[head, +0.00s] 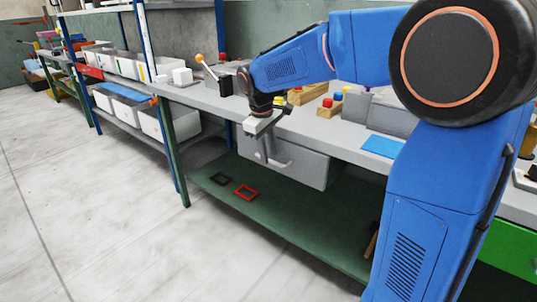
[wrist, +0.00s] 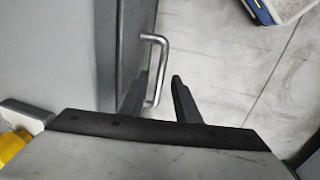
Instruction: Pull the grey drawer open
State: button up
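The grey drawer (head: 305,167) hangs under the workbench top in the head view and looks shut. Its metal bar handle (head: 280,163) is on its front. My gripper (head: 264,148) points down in front of the drawer at the handle. In the wrist view the drawer front (wrist: 130,50) is a grey face at left, and the handle (wrist: 161,65) stands out from it. My gripper (wrist: 160,85) has its two dark fingers apart, with the handle bar appearing between them. Whether a finger touches the bar cannot be told.
The grey benchtop (head: 205,98) carries blocks, a lever and a blue sheet (head: 382,145). A green lower shelf (head: 300,225) below holds a red frame (head: 246,192) and a dark frame (head: 220,179). The floor (head: 90,210) in front is clear.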

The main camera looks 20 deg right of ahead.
jog(key=shift+f, duration=0.45)
grip_shut()
jog(key=s+a, duration=0.8)
jog(key=a, duration=0.3)
jog(key=s+a, duration=0.9)
jog(key=a, duration=0.3)
jog(key=shift+a, duration=0.15)
grip_release()
